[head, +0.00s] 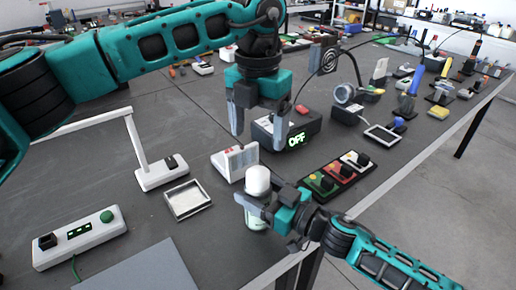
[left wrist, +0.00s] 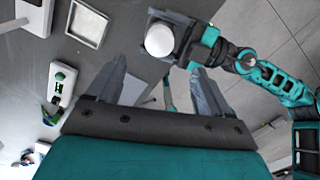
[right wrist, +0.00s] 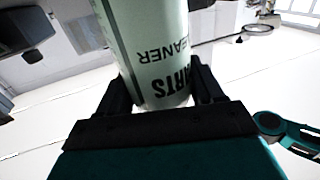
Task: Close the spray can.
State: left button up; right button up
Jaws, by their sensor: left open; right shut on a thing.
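The spray can (head: 257,219) is pale green with a white domed cap (head: 257,179) at its top. It stands upright near the table's front edge. My right gripper (head: 258,202) is shut around the can from the right, just below the cap. In the right wrist view the can's body (right wrist: 152,45) with dark lettering is between the fingers. My left gripper (head: 259,138) is open and empty, pointing down above the cap. The left wrist view shows the cap (left wrist: 160,40) from above, beyond the open fingers. Whether the cap is fully seated cannot be told.
A white panel-like device (head: 235,161) stands just behind the can. A box with a lit green display (head: 290,130) is behind it. A button panel (head: 337,175) lies to the right, a small metal tray (head: 187,200) to the left. The table edge is close to the can.

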pick_arm(q)
jog(key=shift+r, duration=0.65)
pick_arm(e)
jog(key=o, duration=1.6)
pick_arm(q)
jog(key=shift+r, duration=0.1)
pick_arm(e)
jog(key=v, duration=1.3)
jog(key=shift+s, duration=0.1)
